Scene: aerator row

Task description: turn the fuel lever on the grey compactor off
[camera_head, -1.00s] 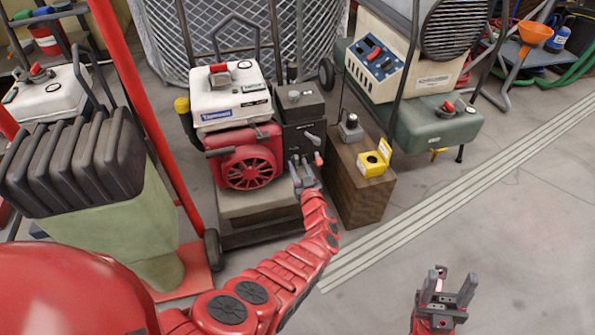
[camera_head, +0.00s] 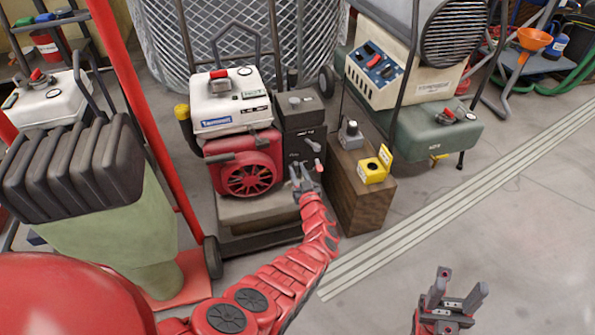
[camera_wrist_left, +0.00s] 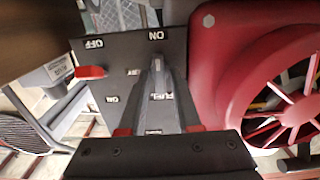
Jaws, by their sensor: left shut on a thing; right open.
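The compactor has a white tank, a red engine and a grey base (camera_head: 255,209), left of centre in the head view. A dark control panel (camera_wrist_left: 115,58) with ON, OFF and FUEL lettering fills the middle of the left wrist view. A red lever end (camera_wrist_left: 91,72) sticks out below the OFF mark there. In the head view a red-tipped lever (camera_head: 319,165) shows just right of my left gripper (camera_head: 302,173). That gripper is shut on a thin part at the panel, mostly hidden between its fingers; I cannot tell which lever. My right gripper (camera_head: 462,284) is open and empty over the floor.
A wooden block (camera_head: 361,205) with a yellow box (camera_head: 373,172) stands right of the compactor. A light-green machine with black bellows (camera_head: 75,165) and a red post (camera_head: 145,115) stand at left. A heater on a green tank (camera_head: 432,130) is behind. Floor at right is clear.

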